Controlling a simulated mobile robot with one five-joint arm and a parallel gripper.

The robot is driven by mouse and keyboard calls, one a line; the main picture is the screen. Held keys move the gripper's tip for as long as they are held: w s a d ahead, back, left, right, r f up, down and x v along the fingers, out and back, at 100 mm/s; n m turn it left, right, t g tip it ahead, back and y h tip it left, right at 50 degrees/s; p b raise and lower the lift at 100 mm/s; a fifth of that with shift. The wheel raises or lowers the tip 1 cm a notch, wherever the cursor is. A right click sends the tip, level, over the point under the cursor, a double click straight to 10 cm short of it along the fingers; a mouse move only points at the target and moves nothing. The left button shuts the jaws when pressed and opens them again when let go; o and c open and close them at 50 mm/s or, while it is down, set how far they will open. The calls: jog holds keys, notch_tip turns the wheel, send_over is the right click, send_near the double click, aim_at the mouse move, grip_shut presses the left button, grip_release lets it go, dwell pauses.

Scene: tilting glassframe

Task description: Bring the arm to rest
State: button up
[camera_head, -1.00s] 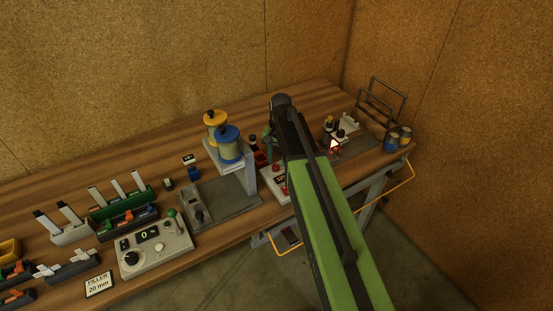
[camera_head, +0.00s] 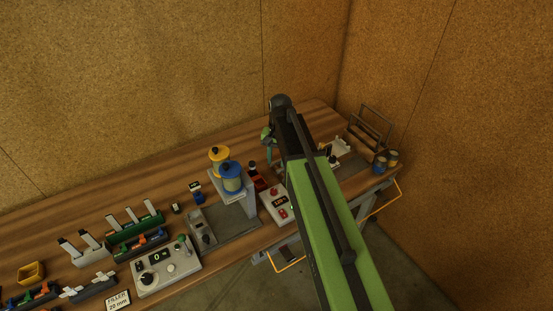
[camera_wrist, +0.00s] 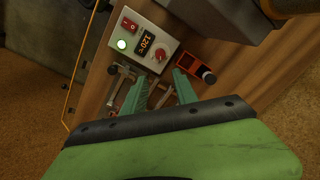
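My green arm (camera_head: 335,225) reaches up from the bottom right of the head view. It bends at a dark joint near the top, and my gripper (camera_head: 267,139) hangs there above the bench (camera_head: 130,192). In the wrist view my gripper (camera_wrist: 160,76) shows two green fingers spread apart with nothing held between them. A white box with a 120°C display (camera_wrist: 143,42) and a red-orange tool holder (camera_wrist: 192,66) lie beyond the fingertips. Small tools lie on the bench behind the fingers, partly hidden by them.
A stand with yellow and blue spools (camera_head: 230,178), a control box (camera_head: 167,265) and trays of parts (camera_head: 137,228) stand left of my arm. A dark wire rack (camera_head: 370,128) and cans (camera_head: 386,160) stand at the right end. Corkboard-like walls (camera_head: 150,80) close off the back and right.

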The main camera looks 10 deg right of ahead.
jog(key=shift+n, duration=0.7)
jog(key=s+f+b, duration=0.2)
jog(key=f+b, duration=0.1)
jog(key=s+a+f+b, duration=0.1)
jog(key=s+f+b, duration=0.2)
jog(key=f+b, duration=0.1)
jog(key=s+f+b, duration=0.3)
jog(key=f+b, duration=0.1)
jog(key=shift+s+a+f, duration=0.2)
jog(key=shift+a+f, duration=0.05)
jog(key=shift+a, duration=0.05)
jog(key=s+n, duration=0.1)
jog(key=s, duration=0.3)
jog(key=s+n+b, duration=0.1)
jog(key=s, duration=0.1)
jog(key=shift+d+f+n+h, duration=0.1)
jog(key=shift+f+n+h, duration=0.15)
jog(key=shift+n+h, duration=0.05)
jog(key=shift+d+r+n, duration=0.1)
jog(key=shift+r+n, duration=0.05)
jog(key=shift+n, duration=0.55)
